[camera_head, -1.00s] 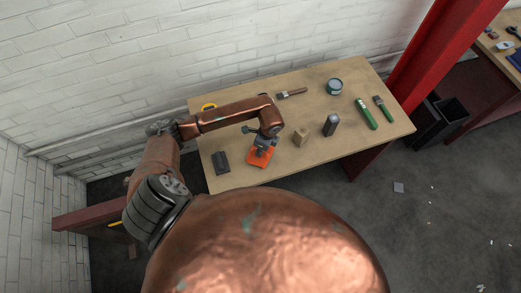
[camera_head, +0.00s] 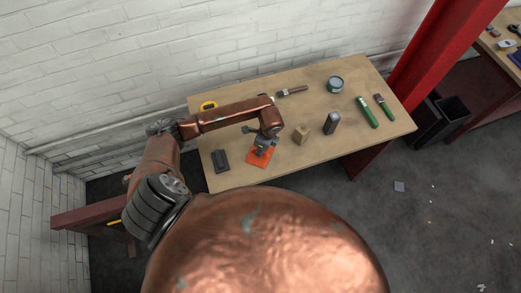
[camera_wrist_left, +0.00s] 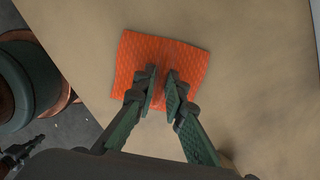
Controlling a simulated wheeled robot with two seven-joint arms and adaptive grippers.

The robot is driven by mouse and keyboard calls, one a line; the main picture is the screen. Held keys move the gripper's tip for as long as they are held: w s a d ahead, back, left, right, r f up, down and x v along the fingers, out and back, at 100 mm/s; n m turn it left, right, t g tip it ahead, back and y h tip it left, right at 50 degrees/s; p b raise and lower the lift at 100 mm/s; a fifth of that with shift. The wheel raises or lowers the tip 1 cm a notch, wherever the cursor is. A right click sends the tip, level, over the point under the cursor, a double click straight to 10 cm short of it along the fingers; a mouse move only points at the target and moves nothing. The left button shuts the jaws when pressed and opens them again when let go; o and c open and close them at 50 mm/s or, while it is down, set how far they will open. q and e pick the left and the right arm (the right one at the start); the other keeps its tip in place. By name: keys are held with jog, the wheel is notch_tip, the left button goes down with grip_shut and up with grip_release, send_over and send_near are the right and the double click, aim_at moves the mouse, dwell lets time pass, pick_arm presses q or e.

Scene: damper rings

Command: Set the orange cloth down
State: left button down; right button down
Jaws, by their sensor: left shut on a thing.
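The orange cloth (camera_head: 262,157) lies flat or nearly flat at the front edge of the wooden table, left of its middle. In the left wrist view the orange cloth (camera_wrist_left: 190,58) is a textured square with a raised fold between my fingers. My left gripper (camera_head: 260,150) is directly over the cloth. In the left wrist view the left gripper (camera_wrist_left: 162,92) has its fingertips close together, pinching that fold. The gripper hides part of the cloth.
The wooden table (camera_head: 240,90) also holds a dark block (camera_head: 221,161), a wooden cube (camera_head: 301,134), a dark upright block (camera_head: 331,123), a brush (camera_head: 292,91), a tin (camera_head: 335,84), a green-handled tool (camera_head: 367,112) and a green brush (camera_head: 384,106). The front right is clear.

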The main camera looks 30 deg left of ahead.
pick_arm(q)
jog(key=shift+f, duration=0.25)
jog(key=c, duration=1.9)
grip_release()
jog(key=c, duration=0.4)
jog(key=shift+r, duration=0.1)
jog(key=shift+d+r+p, duration=0.15)
jog(key=shift+r+p, duration=0.4)
jog(key=shift+r, duration=0.2)
jog(key=shift+f, duration=0.1)
